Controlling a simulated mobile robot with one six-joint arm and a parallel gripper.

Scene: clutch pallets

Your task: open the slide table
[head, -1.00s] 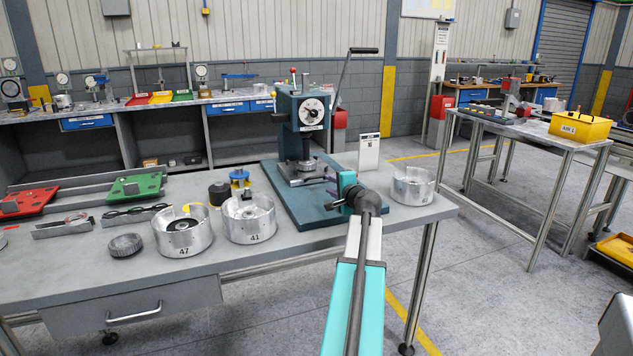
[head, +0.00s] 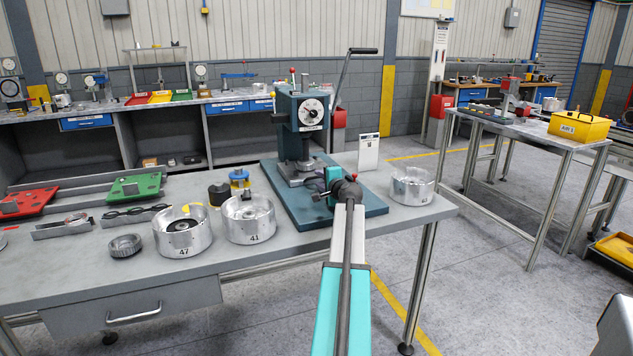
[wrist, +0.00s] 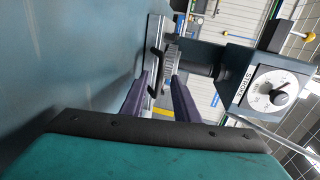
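The slide table (head: 297,176) is a bright metal plate at the foot of the teal press (head: 303,112), on its blue-green base plate (head: 292,209). In the wrist view, turned on its side, the slide table (wrist: 153,38) lies just beyond my fingertips, with a dark handle-like bar (wrist: 154,64) on its near side. My gripper (wrist: 161,82) is open, its two purple fingers apart and pointing at that bar; whether they touch it I cannot tell. In the head view my gripper (head: 317,187) is at the front right of the slide table, partly hidden by my wrist.
Metal housings marked 47 (head: 182,235) and 41 (head: 248,222) stand left of the base plate; another housing (head: 411,187) stands to the right. A white sign (head: 368,152) stands behind. The press lever (head: 341,85) rises above. The bench front between is clear.

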